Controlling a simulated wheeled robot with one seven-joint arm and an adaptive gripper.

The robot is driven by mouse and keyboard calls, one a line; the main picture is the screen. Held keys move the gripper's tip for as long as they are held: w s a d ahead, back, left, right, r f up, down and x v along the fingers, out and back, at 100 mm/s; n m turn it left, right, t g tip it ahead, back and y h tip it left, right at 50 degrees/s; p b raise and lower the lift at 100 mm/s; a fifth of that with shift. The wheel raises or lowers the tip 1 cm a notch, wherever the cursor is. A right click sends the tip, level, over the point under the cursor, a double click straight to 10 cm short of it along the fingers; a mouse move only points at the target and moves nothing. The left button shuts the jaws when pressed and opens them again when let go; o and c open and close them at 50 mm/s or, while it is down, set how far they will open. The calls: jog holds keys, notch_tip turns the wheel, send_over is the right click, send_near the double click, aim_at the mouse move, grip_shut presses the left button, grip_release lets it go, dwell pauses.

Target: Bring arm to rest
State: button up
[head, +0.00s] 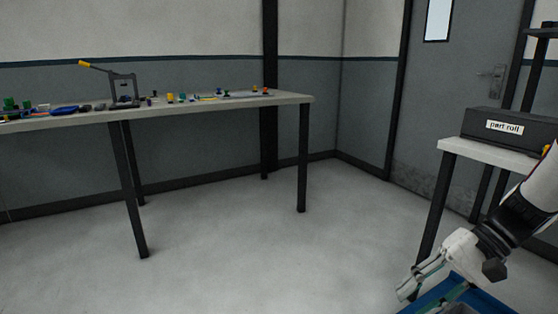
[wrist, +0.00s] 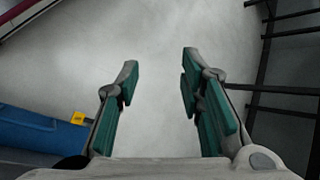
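My gripper (head: 412,284) is at the lower right of the head view, at the end of my white and black arm, pointing down and to the left. In the wrist view my gripper (wrist: 160,80) has its two green-padded fingers wide apart. Only bare floor shows between them, and nothing is held. In the head view it is beside a blue bin or tray (head: 484,297) at the bottom edge. A blue surface with a yellow tag (wrist: 78,118) shows at the left of the wrist view.
A long workbench (head: 290,99) at the left carries a hand press (head: 124,88) and several small coloured parts. A smaller table (head: 490,155) at the right holds a dark box labelled "part roll" (head: 505,127). A door (head: 440,110) stands behind. The grey floor (head: 270,240) between is clear.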

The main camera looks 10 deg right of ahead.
jog(key=s+a+r+n+g+h, duration=0.2)
jog(key=s+a+r+n+h, duration=0.2)
jog(key=s+a+r, duration=0.5)
jog(key=s+a+f+n+t+h, duration=0.15)
jog(key=s+h, duration=0.35)
jog(key=s, duration=0.5)
notch_tip(320, 180, up, 34)
jog(key=n+t+p, duration=0.1)
jog(key=t+p, duration=0.3)
jog(key=p, duration=2.8)
jog(key=shift+s+r, duration=0.15)
